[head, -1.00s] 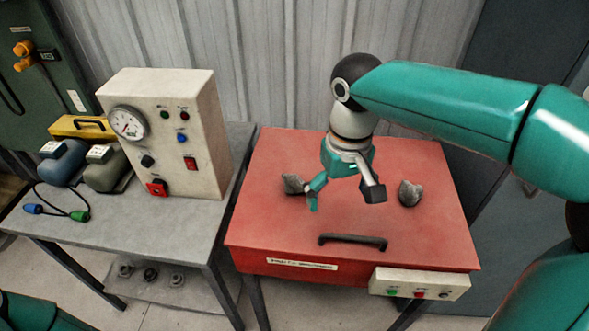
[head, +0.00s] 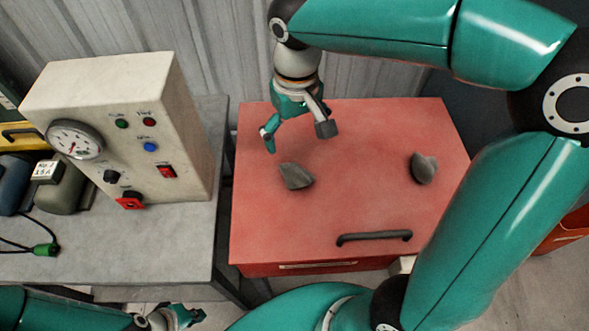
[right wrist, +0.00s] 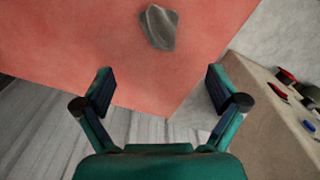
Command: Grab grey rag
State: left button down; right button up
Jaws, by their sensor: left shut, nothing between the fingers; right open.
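Two crumpled grey lumps that look like rags lie on the red cabinet top. One grey rag (head: 296,176) is left of centre and the other grey rag (head: 423,168) is near the right side. My right gripper (head: 298,142) is open and empty, above the back left part of the top, just behind the left rag. In the right wrist view, one rag (right wrist: 159,27) lies beyond the open fingertips (right wrist: 160,86), apart from them. My left gripper (head: 190,316) is shut and empty at the bottom edge, low in front of the grey table.
The red cabinet top (head: 350,130) is otherwise clear, with a black handle (head: 374,237) near its front. A beige control box (head: 130,130) with a gauge stands on the grey table (head: 190,240) to the left. A corrugated wall (head: 235,50) is close behind.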

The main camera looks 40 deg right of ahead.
aim_at(297, 170)
notch_tip(297, 170, down, 8)
jog(key=shift+s+d+f, duration=0.1)
jog(key=shift+f+p, duration=0.35)
jog(key=shift+f, duration=2.3)
jog(key=shift+c, duration=0.4)
jog(key=c, duration=1.1)
jog(key=shift+r, duration=0.1)
jog(key=shift+c, duration=0.3)
